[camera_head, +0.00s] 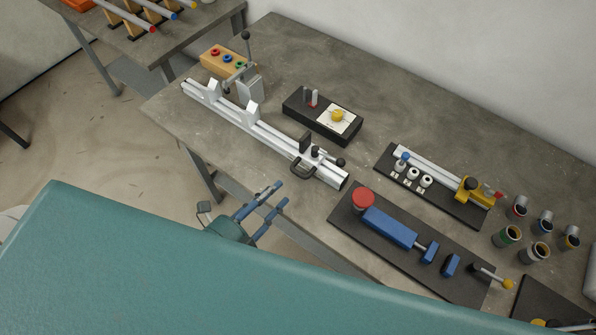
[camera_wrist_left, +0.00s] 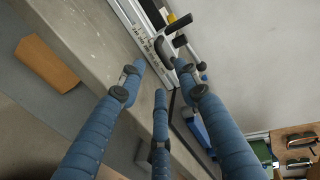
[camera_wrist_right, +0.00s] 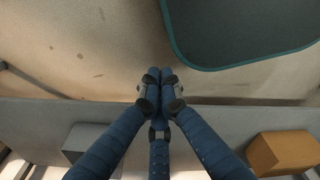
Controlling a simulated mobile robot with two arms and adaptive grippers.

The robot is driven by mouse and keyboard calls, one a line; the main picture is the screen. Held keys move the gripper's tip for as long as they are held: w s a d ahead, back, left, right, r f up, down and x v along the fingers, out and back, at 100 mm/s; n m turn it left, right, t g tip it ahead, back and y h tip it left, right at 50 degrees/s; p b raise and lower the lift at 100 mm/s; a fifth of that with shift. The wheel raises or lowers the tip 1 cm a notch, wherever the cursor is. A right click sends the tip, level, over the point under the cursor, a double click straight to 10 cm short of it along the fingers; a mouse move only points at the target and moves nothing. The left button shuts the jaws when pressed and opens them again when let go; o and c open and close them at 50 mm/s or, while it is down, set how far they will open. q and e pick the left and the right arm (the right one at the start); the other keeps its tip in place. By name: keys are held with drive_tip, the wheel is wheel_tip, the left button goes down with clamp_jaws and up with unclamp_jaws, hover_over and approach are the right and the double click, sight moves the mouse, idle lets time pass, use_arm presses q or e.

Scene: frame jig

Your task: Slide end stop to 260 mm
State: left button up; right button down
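The end stop (camera_head: 306,144) is a dark upright plate on a carriage near the right end of a silver rail (camera_head: 275,140). A black loop handle (camera_head: 302,171) sticks out from its front, and a black-knobbed lever (camera_head: 340,162) is at its right. My left gripper (camera_head: 277,194) is open and empty in front of the table edge, apart from the handle. In the left wrist view the handle (camera_wrist_left: 164,52) and rail (camera_wrist_left: 137,22) lie beyond the open fingers (camera_wrist_left: 163,78). My right gripper (camera_wrist_right: 160,72) has its fingertips together with nothing visible between them; it is hidden in the head view.
A blue vise (camera_head: 390,228) on a dark board lies right of the rail's end.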

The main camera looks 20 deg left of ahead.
sight(297, 174)
use_arm(q)
drive_tip(key=p+x, duration=0.1)
drive_tip(key=x, duration=0.9)
drive_tip(key=shift+r, duration=0.1)
clamp_jaws()
